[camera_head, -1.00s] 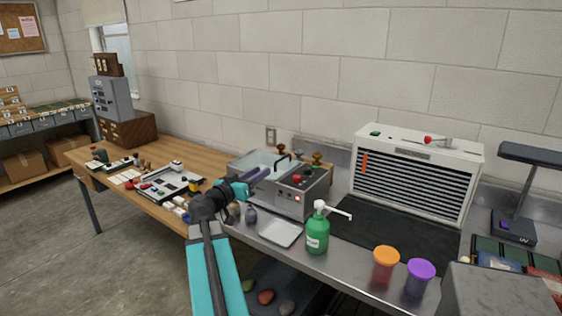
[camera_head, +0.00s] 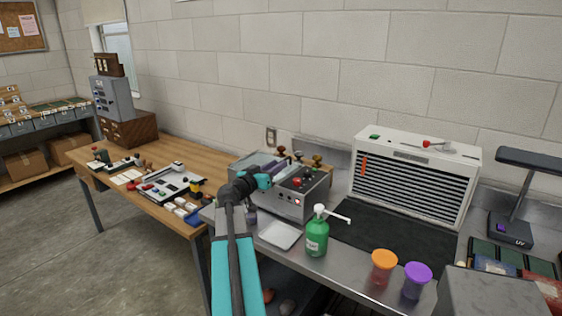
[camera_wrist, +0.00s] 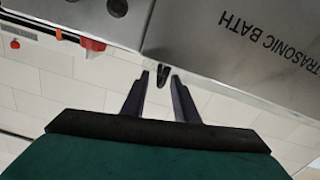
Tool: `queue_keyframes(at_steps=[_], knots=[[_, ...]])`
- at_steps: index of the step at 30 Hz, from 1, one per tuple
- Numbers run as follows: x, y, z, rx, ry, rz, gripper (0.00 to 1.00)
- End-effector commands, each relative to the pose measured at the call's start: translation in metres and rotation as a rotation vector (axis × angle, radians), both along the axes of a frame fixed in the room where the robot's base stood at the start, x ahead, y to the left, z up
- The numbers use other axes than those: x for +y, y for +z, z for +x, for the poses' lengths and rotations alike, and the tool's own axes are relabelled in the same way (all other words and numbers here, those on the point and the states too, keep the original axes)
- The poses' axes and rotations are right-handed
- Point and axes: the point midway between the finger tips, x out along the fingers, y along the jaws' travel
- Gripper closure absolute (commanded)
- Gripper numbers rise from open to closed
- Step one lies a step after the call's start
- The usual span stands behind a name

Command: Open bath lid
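The ultrasonic bath (camera_head: 308,203) is a grey metal box with a red knob on the steel bench. Its clear lid (camera_head: 248,164) appears to lie flat over the left part of the top, partly behind my arm. My gripper (camera_head: 280,166) is over the bath in the head view, with the lid handle hidden behind it. In the wrist view, my gripper (camera_wrist: 161,76) has its two dark fingers apart. A small dark piece, seemingly the lid handle (camera_wrist: 163,79), shows between the fingertips with gaps at its sides. The bath's lettered steel panel (camera_wrist: 255,40) fills the upper right.
A green pump bottle (camera_head: 317,238) and a white tray (camera_head: 280,234) stand in front of the bath. Brown-knobbed items (camera_head: 317,160) are behind it. A white slatted cabinet (camera_head: 415,175) is to the right.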

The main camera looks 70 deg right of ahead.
Motion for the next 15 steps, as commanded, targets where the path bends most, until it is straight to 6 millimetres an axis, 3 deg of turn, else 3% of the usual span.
queue_keyframes(at_steps=[6, 15], knots=[[-0.024, 0.001, -0.006, 0.001, -0.001, 0.000, 0.73], [-0.035, 0.000, -0.009, 0.000, 0.001, 0.000, 0.73]])
